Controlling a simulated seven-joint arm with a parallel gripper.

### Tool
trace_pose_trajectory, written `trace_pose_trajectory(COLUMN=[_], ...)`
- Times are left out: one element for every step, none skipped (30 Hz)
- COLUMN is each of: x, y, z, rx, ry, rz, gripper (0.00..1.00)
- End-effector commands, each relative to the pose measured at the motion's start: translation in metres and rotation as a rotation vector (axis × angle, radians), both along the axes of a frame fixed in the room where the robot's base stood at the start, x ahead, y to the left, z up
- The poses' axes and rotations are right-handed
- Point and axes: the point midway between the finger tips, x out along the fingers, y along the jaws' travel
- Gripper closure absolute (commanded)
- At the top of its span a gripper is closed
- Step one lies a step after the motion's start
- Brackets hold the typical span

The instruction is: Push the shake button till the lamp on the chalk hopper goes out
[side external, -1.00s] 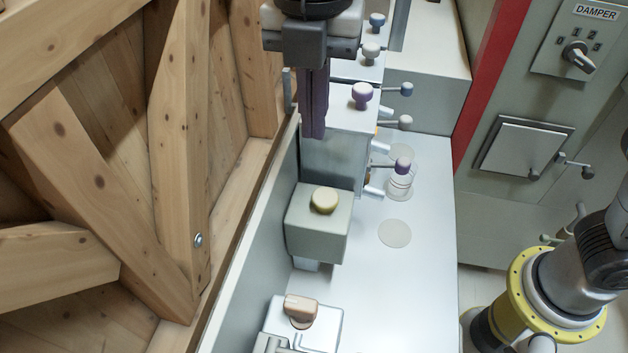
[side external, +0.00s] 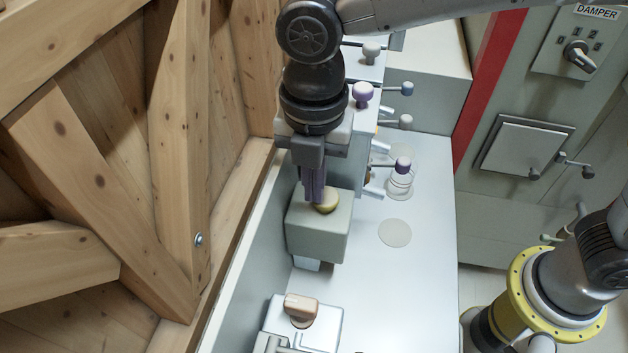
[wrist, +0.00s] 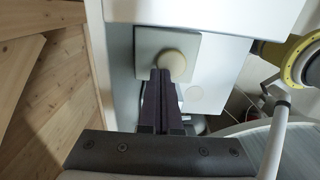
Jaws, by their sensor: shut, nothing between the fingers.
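A round cream-yellow button (side external: 329,203) sits on top of a grey-green box (side external: 318,238) on the bench. It also shows in the wrist view (wrist: 172,62), on the box's pale top (wrist: 147,45). My gripper (side external: 315,197) is shut and empty, its dark purple fingers pointing down at the button's left side and partly covering it. In the wrist view the fingertips (wrist: 163,75) overlap the button's near edge. I cannot tell whether they touch it. Hoppers with knobs, one purple (side external: 362,92), stand behind, partly hidden by my arm. I cannot make out a lamp on them.
A tan knob (side external: 300,306) stands on a pale unit at the front. A clear jar (side external: 399,187) stands right of the hoppers, near small levers. Timber framing (side external: 180,150) rises on the left. The bench top (side external: 415,285) is clear on the right.

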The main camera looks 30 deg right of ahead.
Motion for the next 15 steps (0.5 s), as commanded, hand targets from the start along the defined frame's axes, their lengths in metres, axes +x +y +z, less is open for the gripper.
trace_pose_trajectory(x=[0.000,0.000,0.000,0.000,0.000,0.000,0.000,0.000,0.000,0.000,0.000,0.000,0.000,0.000,0.000], y=[0.000,0.000,0.000,0.000,0.000,0.000,0.000,0.000,-0.001,0.000,0.000,0.000,0.000,0.000,0.000], z=[0.000,0.000,0.000,0.000,-0.002,-0.005,-0.008,-0.012,-0.017,-0.019,-0.021,-0.021,-0.021,-0.022,-0.022], rx=[0.000,0.000,0.000,-0.001,-0.001,-0.001,-0.001,-0.002,-0.003,-0.002,-0.001,-0.001,-0.001,-0.002,-0.003], ry=[0.000,0.000,0.000,0.001,0.001,0.001,0.001,0.002,0.003,0.002,0.001,0.001,0.001,0.002,0.003], rz=[0.000,0.000,0.000,0.000,0.000,0.000,0.000,0.000,0.000,0.000,0.000,0.000,0.000,0.000,0.000], gripper=[1.00,1.00,1.00,1.00,1.00,1.00,1.00,1.00,1.00,1.00,1.00,1.00,1.00,1.00,1.00])
